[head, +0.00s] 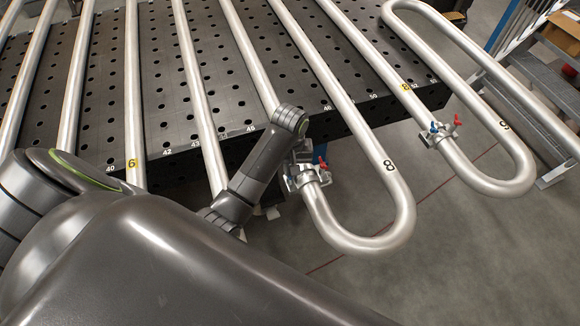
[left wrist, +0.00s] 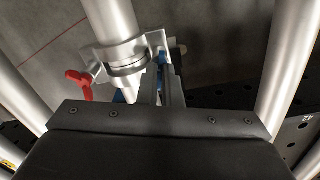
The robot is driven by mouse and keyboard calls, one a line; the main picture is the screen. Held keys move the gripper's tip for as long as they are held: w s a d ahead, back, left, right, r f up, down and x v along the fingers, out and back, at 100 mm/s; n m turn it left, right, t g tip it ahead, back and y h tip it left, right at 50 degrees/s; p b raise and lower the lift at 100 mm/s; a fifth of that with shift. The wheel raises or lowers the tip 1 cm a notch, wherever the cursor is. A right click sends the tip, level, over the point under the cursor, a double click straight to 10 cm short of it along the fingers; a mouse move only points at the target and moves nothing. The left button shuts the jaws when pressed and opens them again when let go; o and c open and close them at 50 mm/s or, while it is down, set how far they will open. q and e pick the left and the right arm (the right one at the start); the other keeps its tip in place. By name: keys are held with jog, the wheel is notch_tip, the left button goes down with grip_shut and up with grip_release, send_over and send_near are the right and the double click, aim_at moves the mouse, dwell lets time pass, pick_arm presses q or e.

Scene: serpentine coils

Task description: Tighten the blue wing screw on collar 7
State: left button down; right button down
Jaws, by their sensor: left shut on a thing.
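A silver collar (head: 308,180) is clamped around the pipe end of the U-bend marked 8, just off the table edge. No collar number is legible, so I cannot read a 7. Its red wing screw (head: 322,164) sticks out to the right. In the left wrist view the collar (left wrist: 124,62) has the red wing screw (left wrist: 78,84) on its left and the blue wing screw (left wrist: 162,76) on its right. My left gripper (left wrist: 167,80) is shut on the blue wing screw, its fingers hiding much of it. My right gripper is not in view.
A second collar (head: 440,132) with blue and red screws sits on the neighbouring coil at the right. Several silver pipes cross the perforated black table (head: 165,85). Pipes flank my gripper closely. Grey floor (head: 450,240) lies open at lower right.

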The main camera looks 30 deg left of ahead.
pick_arm(q)
jog(key=m, duration=0.7)
jog(key=shift+m, duration=0.4)
jog(key=m, duration=0.8)
jog(key=shift+w, duration=0.1)
jog(key=m, duration=0.7)
jog(key=shift+w+r, duration=0.1)
jog(key=shift+r, duration=0.05)
jog(key=m, duration=0.4)
jog(key=shift+m, duration=1.9)
